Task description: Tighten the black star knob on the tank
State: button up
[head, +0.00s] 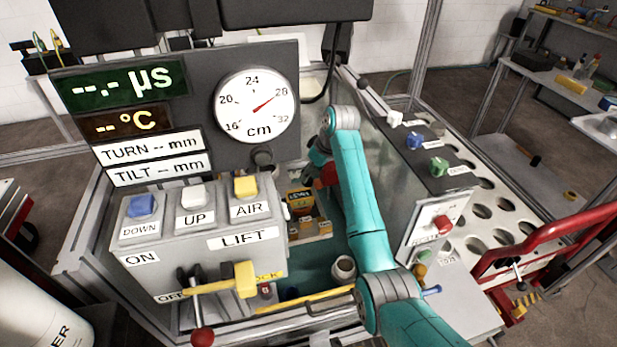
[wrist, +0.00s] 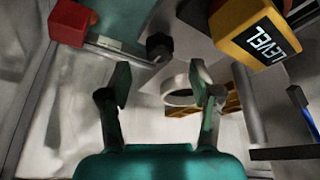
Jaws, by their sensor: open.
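A black star knob (wrist: 159,46) shows in the wrist view, just beyond my fingertips and near the middle, on a pale metal part. My gripper (wrist: 160,83) is open, its two fingers apart with nothing held between them. The knob is beyond the gap, not between the fingers. In the head view my gripper (head: 317,163) is over the tank (head: 330,245), at the end of the teal arm, partly hidden by it. I cannot make out the star knob there. A dark round knob (head: 263,158) sits below the dial, and I cannot tell if it is the same one.
A yellow level block (wrist: 255,35) is close right of the knob in the wrist view. A red block (wrist: 72,22) is at upper left. The lift control box (head: 200,240) stands left of the tank, with a yellow lever (head: 245,279). A perforated bench (head: 490,205) is to the right.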

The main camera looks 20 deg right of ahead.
aim_at(309, 180)
jog(key=shift+x, duration=2.15)
jog(key=c, duration=1.1)
